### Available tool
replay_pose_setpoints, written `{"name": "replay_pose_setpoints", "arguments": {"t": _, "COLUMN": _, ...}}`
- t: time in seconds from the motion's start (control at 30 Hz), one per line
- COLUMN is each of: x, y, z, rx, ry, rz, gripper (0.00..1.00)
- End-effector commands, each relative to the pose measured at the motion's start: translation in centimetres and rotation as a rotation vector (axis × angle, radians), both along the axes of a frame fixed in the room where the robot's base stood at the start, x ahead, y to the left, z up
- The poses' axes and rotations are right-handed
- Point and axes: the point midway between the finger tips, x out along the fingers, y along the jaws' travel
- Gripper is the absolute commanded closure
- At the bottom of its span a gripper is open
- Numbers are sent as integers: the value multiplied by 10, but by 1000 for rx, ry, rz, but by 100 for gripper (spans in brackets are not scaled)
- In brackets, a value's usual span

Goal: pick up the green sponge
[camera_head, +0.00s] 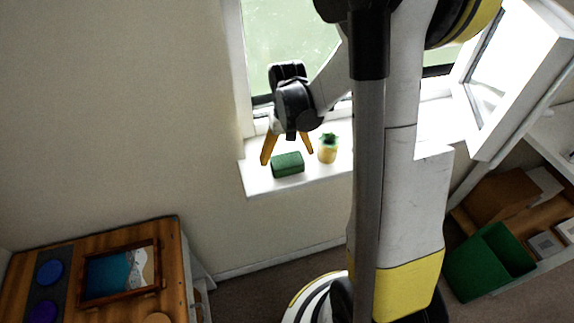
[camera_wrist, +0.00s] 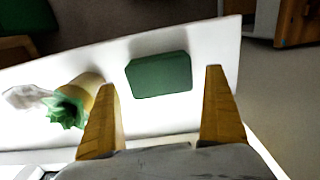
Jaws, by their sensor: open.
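The green sponge (camera_head: 288,164) is a small dark green block lying on the white windowsill (camera_head: 262,186) by the window. In the wrist view the sponge (camera_wrist: 159,75) lies on the white sill, ahead of and between the two fingers. My gripper (camera_head: 287,150) has orange-yellow fingers, spread apart, and is just above and behind the sponge in the head view. In the wrist view my gripper (camera_wrist: 160,82) is open with nothing held between its fingers. I cannot tell the exact height of the fingertips above the sill.
A yellow pot with a green plant (camera_head: 328,148) stands right of the sponge, close to one finger. A wooden table (camera_head: 110,240) with a framed picture is lower left. A green bin (camera_head: 490,262) stands lower right. The open window pane (camera_head: 518,80) juts inward.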

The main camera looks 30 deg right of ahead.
Motion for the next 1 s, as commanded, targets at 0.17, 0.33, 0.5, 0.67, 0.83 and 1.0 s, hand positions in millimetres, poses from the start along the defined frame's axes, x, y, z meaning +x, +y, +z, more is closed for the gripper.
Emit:
{"name": "replay_pose_setpoints", "arguments": {"t": 0.17, "x": -1, "y": -1, "z": -27, "rx": 0, "ry": 0, "rz": 0, "gripper": 0}}
{"name": "replay_pose_setpoints", "arguments": {"t": 0.33, "x": -2, "y": -1, "z": -31, "rx": 0, "ry": 0, "rz": 0, "gripper": 0}}
{"name": "replay_pose_setpoints", "arguments": {"t": 0.5, "x": -2, "y": -1, "z": -30, "rx": 0, "ry": 0, "rz": 0, "gripper": 15}}
{"name": "replay_pose_setpoints", "arguments": {"t": 0.67, "x": -2, "y": -1, "z": -30, "rx": 0, "ry": 0, "rz": 0, "gripper": 28}}
{"name": "replay_pose_setpoints", "arguments": {"t": 0.83, "x": -2, "y": -1, "z": -30, "rx": 0, "ry": 0, "rz": 0, "gripper": 28}}
{"name": "replay_pose_setpoints", "arguments": {"t": 1.0, "x": -2, "y": -1, "z": -29, "rx": 0, "ry": 0, "rz": 0, "gripper": 28}}
